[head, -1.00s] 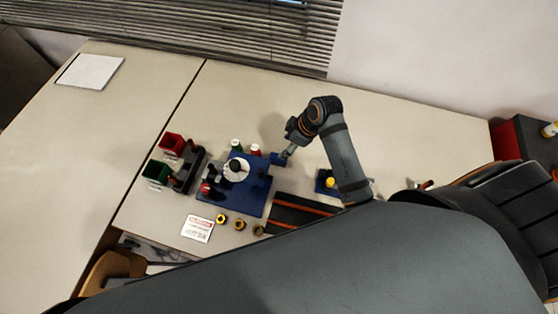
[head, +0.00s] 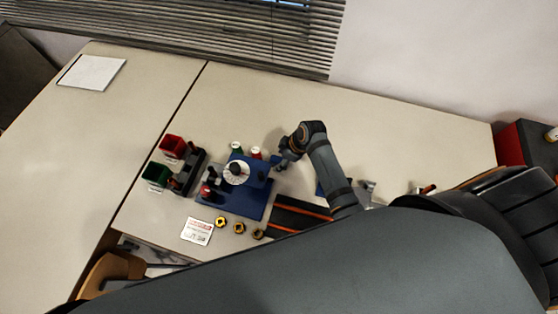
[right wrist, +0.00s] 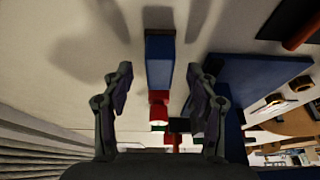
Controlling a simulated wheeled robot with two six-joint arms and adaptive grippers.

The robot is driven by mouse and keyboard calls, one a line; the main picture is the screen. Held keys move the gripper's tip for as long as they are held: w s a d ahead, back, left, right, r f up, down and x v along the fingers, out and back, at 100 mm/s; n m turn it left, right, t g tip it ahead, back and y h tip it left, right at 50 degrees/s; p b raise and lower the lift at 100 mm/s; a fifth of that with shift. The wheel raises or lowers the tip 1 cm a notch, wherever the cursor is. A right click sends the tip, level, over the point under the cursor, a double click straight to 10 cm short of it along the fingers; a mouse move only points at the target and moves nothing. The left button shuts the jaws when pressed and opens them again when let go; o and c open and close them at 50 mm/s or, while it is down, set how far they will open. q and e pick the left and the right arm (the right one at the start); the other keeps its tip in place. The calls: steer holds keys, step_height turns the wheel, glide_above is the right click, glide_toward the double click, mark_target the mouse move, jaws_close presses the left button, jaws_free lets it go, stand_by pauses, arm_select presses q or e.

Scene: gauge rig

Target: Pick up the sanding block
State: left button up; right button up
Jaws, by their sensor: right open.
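The sanding block appears to be the small blue block (head: 276,159) just right of the blue gauge base (head: 240,202) in the head view, partly hidden by my right gripper (head: 281,166). In the right wrist view a long blue block (right wrist: 159,62) with a brownish end lies between the two spread fingers of my right gripper (right wrist: 160,82). The fingers are apart from its sides, with a gap on both sides. Whether the fingertips are level with the block or above it is hard to tell. My left gripper is not in view.
A white dial (head: 236,172) stands on the gauge base, with a green-and-white bottle (head: 236,148) and a red-and-white one (head: 256,153) behind it. Red (head: 172,146) and green (head: 157,173) bins stand left. Several brass-coloured rings lie in front. The table behind the block is clear.

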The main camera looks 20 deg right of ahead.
steer(key=shift+x, duration=1.05)
steer(key=shift+r, duration=0.1)
jaws_close()
